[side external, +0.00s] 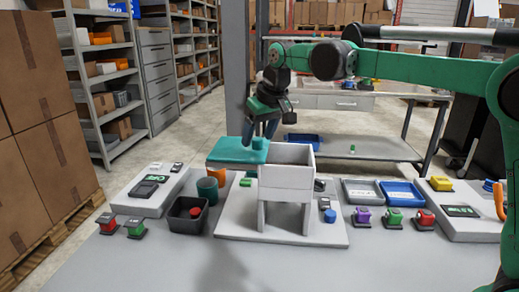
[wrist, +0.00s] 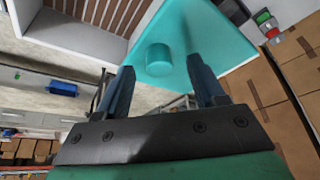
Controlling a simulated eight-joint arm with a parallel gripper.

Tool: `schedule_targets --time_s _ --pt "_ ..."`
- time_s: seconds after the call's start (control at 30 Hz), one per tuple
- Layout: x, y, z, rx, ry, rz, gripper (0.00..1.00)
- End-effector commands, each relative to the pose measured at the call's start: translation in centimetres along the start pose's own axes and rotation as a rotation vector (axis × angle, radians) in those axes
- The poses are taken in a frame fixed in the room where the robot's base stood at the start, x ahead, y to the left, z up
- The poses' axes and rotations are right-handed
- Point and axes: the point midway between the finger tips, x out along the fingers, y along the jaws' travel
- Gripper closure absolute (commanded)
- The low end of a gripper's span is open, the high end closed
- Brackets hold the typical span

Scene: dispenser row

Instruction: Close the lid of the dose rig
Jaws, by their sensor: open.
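The dose rig is a pale grey box (side external: 287,178) on legs, with its top open. Its teal lid (side external: 228,152) lies flat out to the left of the opening, level with the box top, and has a round teal knob (side external: 258,143). In the wrist view the lid (wrist: 215,32) fills the upper right, and the knob (wrist: 158,60) appears between the finger lines. The slatted box interior (wrist: 100,12) is at upper left. My gripper (side external: 262,129) is open just above and behind the knob; its fingers (wrist: 160,72) show apart, and contact cannot be told.
A dark bin (side external: 187,216) and a green cup (side external: 207,190) stand left of the rig. Grey and blue trays (side external: 403,193) and several coloured button blocks (side external: 393,218) stand to the right. The space above the box is clear.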

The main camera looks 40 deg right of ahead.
Motion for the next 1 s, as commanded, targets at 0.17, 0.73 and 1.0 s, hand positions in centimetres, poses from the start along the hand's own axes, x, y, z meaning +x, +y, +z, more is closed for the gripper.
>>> schedule_targets --time_s 0.17,0.73,1.0 --pt "0.69 0.00 0.03 0.000 0.000 0.000 0.37" --pt "0.64 -0.01 0.04 0.000 0.001 0.000 1.00" --pt "0.63 -0.01 0.03 0.000 0.001 0.000 1.00"
